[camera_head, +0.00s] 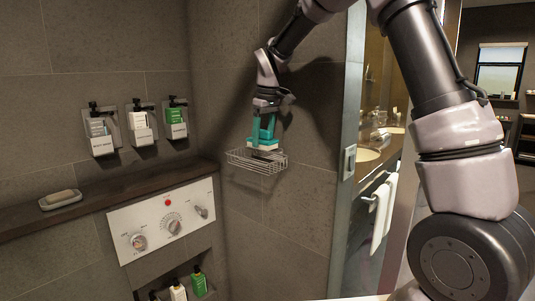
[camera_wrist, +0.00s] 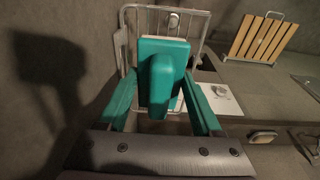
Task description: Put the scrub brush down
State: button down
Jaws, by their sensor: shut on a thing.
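The scrub brush (camera_head: 262,144) is teal with a pale underside. My gripper (camera_head: 265,128) is shut on it and points down above the wire basket (camera_head: 257,163) on the tiled wall. The brush appears upright, low over or at the basket; I cannot tell whether it touches the wires. In the wrist view the brush (camera_wrist: 163,75) sits between my teal fingers (camera_wrist: 160,92), with the basket's wire frame (camera_wrist: 206,25) around and behind it. The basket's floor is partly hidden by the brush.
Several wall-mounted dispensers (camera_head: 138,123) hang to the left. A soap dish (camera_head: 60,200) rests on the dark ledge (camera_head: 110,188) above a white control panel (camera_head: 164,219). Bottles (camera_head: 178,291) stand in a niche below. A metal-edged wall end (camera_head: 347,150) stands right of the basket.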

aim_at(267, 131)
jog(key=shift+f, duration=3.1)
jog(key=shift+f, duration=0.2)
jog(key=shift+c, duration=0.3)
grip_release()
jog(key=r, duration=0.4)
jog(key=s+r, duration=0.1)
jog(key=r, duration=0.3)
jog(key=d+r, duration=0.1)
jog(key=r, duration=0.3)
jog(key=shift+s+d+r, duration=0.1)
jog(key=shift+s+r, duration=0.05)
jog(key=shift+s, duration=0.1)
